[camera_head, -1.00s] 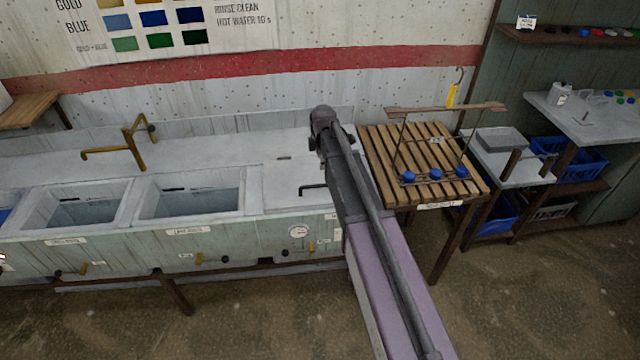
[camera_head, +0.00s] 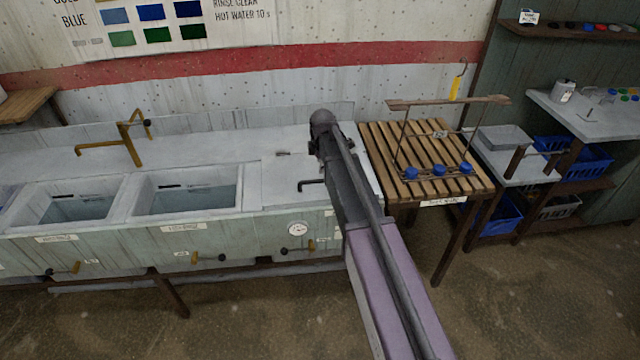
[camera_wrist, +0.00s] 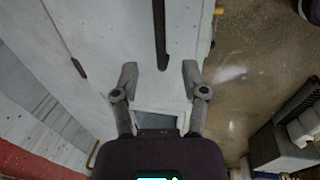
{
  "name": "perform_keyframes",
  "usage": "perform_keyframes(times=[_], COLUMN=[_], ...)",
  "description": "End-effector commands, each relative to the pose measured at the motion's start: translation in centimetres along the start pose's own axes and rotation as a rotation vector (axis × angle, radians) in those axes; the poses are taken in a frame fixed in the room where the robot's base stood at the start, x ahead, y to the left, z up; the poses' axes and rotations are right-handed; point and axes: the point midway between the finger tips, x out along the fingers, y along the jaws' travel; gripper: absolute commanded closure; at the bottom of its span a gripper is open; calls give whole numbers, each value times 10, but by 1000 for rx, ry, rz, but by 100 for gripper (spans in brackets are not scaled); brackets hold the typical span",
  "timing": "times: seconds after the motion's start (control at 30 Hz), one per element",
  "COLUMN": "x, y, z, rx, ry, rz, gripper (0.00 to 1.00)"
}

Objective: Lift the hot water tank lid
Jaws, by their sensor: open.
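The hot water tank lid (camera_head: 275,190) is a pale, flat panel at the right end of the basin bench, lying flat. Its dark bar handle (camera_head: 312,184) shows just left of my arm. In the wrist view the lid (camera_wrist: 120,40) fills the upper middle, with the dark handle (camera_wrist: 160,30) running down from the top edge. My gripper (camera_wrist: 159,70) is open and empty, its fingertips on either side of the handle's near end. I cannot tell the height gap between them. In the head view my arm hides the gripper.
Two open basins (camera_head: 188,190) lie left of the lid, with a brass tap (camera_head: 128,140) behind. A slatted wooden table (camera_head: 385,150) with a wire rack and blue pieces (camera_head: 438,170) stands close on the right. The wall is behind; floor (camera_head: 250,325) in front is clear.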

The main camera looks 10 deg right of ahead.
Motion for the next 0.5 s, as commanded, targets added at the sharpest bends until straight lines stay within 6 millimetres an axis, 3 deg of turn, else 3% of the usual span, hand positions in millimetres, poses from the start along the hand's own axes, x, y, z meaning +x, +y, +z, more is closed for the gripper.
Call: perform_keyframes(times=[0.5], x=[45], y=[0], z=[0], rx=[0], ry=[0], rz=[0], gripper=[43])
